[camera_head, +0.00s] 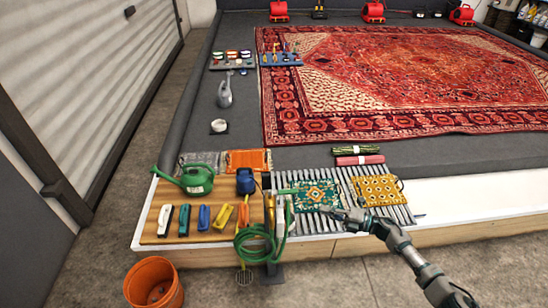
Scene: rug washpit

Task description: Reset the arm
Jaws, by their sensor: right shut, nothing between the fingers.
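My right arm (425,268) comes in from the lower right. Its gripper (328,210) is shut and empty, at the lower right edge of a small green patterned mat (312,194) on a slatted grey rack (345,181). Whether the gripper touches the mat cannot be told. My left gripper is not in view.
A yellow patterned mat (379,190) lies on the rack to the right. Left of it stand a hose stand with a green hose (258,247), a green watering can (190,180) and several brushes on a wooden board (154,236). An orange bucket (153,283) is on the floor. A large red rug (400,75) lies behind.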

